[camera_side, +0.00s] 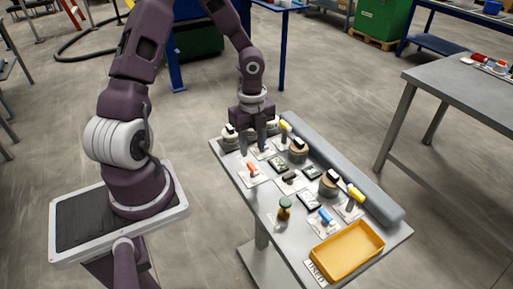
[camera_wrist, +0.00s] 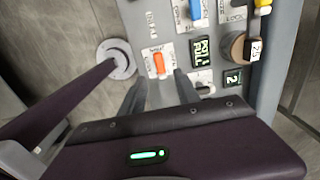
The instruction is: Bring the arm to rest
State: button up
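My gripper (camera_side: 254,147) is at the left end of a grey workbench panel (camera_side: 262,198), pointing down over it. Its two fingers stand apart with nothing visible between them; the wrist view shows the open gap (camera_wrist: 162,80). An orange-handled switch on a white plate (camera_side: 252,170) is near the fingers. In the wrist view the orange handle (camera_wrist: 159,64) appears just beyond the fingertips. I cannot tell the exact height of the fingertips above the panel.
The panel carries several knobs, dark displays (camera_wrist: 201,50), a blue-handled switch (camera_side: 325,215) and yellow-handled levers (camera_side: 355,194). A yellow tray (camera_side: 348,250) sits at the near right end. A long grey cylinder (camera_side: 345,170) borders the back edge. Another table (camera_side: 470,95) stands at right.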

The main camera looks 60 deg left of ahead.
jog(key=s+d+r+n+t+y, duration=0.1)
jog(key=s+d+r+n+y, duration=0.15)
jog(key=r+n, duration=0.4)
jog(key=s+d+r+n+t+y, duration=0.1)
jog(key=s+d+r+n, duration=0.15)
jog(key=r, duration=0.75)
jog(key=s+d+r+n+t+h, duration=0.3)
jog(key=s+d+r+n, duration=0.5)
jog(key=s+n, duration=0.1)
jog(key=shift+s+d+t, duration=0.3)
jog(key=shift+s+d, duration=0.1)
jog(key=shift+s, duration=0.2)
jog(key=shift+w+h, duration=0.1)
jog(key=shift+h, duration=0.15)
